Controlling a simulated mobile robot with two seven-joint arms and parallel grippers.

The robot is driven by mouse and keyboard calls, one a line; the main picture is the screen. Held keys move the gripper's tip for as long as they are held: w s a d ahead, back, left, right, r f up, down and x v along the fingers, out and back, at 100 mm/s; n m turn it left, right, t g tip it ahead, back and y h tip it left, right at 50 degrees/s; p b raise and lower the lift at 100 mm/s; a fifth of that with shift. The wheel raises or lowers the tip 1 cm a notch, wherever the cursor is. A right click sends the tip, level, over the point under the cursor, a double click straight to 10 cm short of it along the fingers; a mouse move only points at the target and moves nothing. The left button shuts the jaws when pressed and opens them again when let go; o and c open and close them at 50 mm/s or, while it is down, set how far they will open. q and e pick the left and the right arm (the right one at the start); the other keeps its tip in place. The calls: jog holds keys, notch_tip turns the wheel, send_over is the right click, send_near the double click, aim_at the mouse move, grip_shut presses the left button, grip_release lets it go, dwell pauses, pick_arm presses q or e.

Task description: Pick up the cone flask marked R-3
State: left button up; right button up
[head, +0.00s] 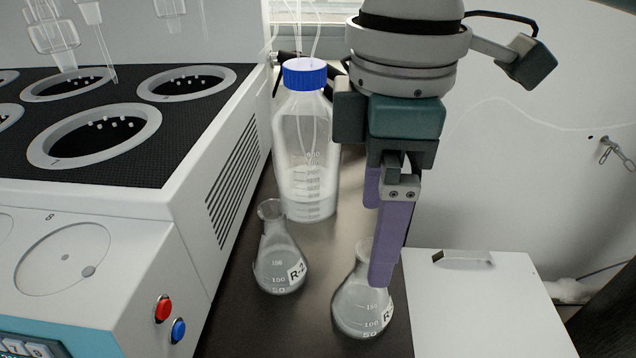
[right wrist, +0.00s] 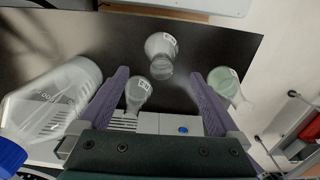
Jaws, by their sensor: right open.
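Two clear cone flasks with white labels stand on the dark bench in the head view. One (head: 277,262) reads R-2. The other (head: 352,305) has a label starting "R-", with its number not legible and its neck partly hidden by my right gripper's near finger. My right gripper (head: 376,240) is open and points down above this second flask. In the right wrist view the open fingers (right wrist: 158,76) flank a flask (right wrist: 138,92), with a second flask (right wrist: 161,52) beyond the tips. A third, greenish flask (right wrist: 229,86) stands outside the right finger. My left gripper is not in view.
A large bottle with a blue cap (head: 305,74) stands behind the flasks, close to my right gripper. The distiller (head: 225,170) walls the left side, with red and blue buttons. A white box (head: 480,305) stands at the right.

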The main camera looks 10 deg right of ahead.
aim_at(366, 284)
notch_tip(366, 284, down, 9)
jog(key=shift+s+r+b, duration=0.15)
jog(key=shift+b, duration=0.6)
jog(key=shift+c, duration=0.2)
jog(key=shift+r, duration=0.1)
grip_shut()
